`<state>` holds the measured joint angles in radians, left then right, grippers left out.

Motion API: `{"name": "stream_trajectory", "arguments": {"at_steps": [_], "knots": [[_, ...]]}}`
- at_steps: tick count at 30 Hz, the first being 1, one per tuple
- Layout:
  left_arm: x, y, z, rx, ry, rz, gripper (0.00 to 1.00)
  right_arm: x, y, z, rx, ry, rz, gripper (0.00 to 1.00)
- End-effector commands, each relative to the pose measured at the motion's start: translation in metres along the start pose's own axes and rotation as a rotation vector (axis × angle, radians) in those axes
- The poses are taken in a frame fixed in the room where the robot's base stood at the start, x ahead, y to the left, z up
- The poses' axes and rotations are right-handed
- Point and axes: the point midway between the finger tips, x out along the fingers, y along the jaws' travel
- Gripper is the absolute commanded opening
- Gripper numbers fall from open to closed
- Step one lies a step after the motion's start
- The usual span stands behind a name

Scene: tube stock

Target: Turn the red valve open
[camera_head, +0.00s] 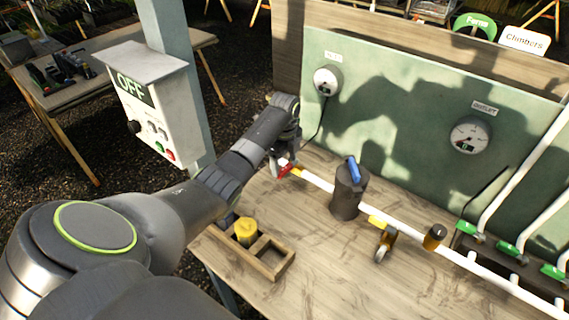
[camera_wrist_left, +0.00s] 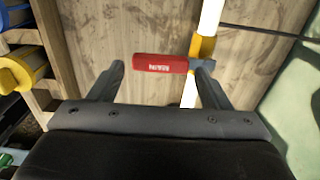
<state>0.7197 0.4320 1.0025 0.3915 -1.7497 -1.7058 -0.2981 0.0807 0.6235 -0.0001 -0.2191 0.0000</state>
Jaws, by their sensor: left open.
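The red valve (camera_head: 285,171) has a lever handle on a yellow fitting at the left end of a white pipe. In the left wrist view the red handle (camera_wrist_left: 160,63) points left from the yellow fitting (camera_wrist_left: 202,47), lying across the pipe. My left gripper (camera_head: 286,155) is just above the valve in the head view, partly hiding it. In the left wrist view its open fingers (camera_wrist_left: 161,76) stand either side of the handle, the right one overlapping the fitting. I cannot tell whether they touch it. My right gripper is in neither view.
A grey filter housing (camera_head: 344,203) with a blue handle stands along the pipe. A wooden tray (camera_head: 267,271) holds a yellow part (camera_head: 246,231). A box marked OFF (camera_head: 152,110) stands left of my arm. Gauges (camera_head: 469,137) sit on the green panel; green valves (camera_head: 507,249) are at right.

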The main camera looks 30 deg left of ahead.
Motion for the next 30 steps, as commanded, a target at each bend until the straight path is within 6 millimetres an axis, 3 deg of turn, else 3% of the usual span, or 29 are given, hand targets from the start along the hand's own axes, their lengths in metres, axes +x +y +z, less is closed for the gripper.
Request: {"name": "stream_trajectory", "arguments": {"at_steps": [6,16,27,30], "knots": [[0.019,0.000,0.000,-0.001,-0.001,0.000,0.71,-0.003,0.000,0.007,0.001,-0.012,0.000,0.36],[0.021,0.000,0.000,0.000,-0.001,-0.001,0.70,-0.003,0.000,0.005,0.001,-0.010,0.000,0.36],[0.021,0.000,0.000,0.000,-0.001,-0.001,0.22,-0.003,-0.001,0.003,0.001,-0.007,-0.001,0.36],[0.021,-0.001,-0.001,0.000,-0.001,-0.001,0.21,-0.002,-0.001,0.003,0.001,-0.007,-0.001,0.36]]}}
